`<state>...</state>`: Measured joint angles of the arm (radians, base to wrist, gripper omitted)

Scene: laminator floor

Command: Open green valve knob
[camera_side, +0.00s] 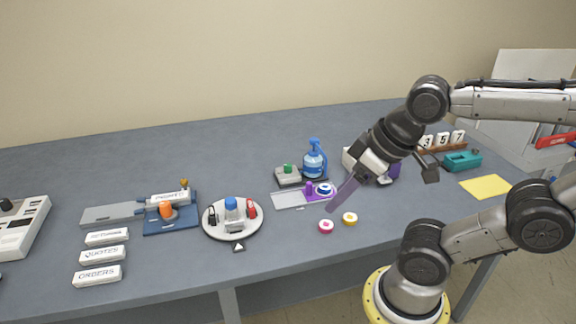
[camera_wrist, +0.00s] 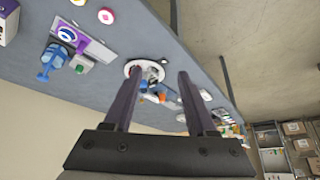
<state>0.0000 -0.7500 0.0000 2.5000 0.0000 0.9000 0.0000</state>
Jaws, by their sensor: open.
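The green knob (camera_side: 288,168) sits on top of a small grey box (camera_side: 289,181) at the middle back of the table. The knob also shows as a small green spot in the wrist view (camera_wrist: 80,67), left of my fingers. My gripper (camera_side: 334,205) is in the air right of the knob and nearer the front, its fingers slanting down to the left. In the wrist view my gripper (camera_wrist: 158,76) has its two dark fingers wide apart with nothing held between them. The knob's turn position is too small to read.
A plate with a purple slider (camera_side: 310,188) lies in front. Pink (camera_side: 326,226) and yellow (camera_side: 350,218) discs lie near my fingers. A round white tray (camera_side: 212,224) is at left. Front table edge is clear.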

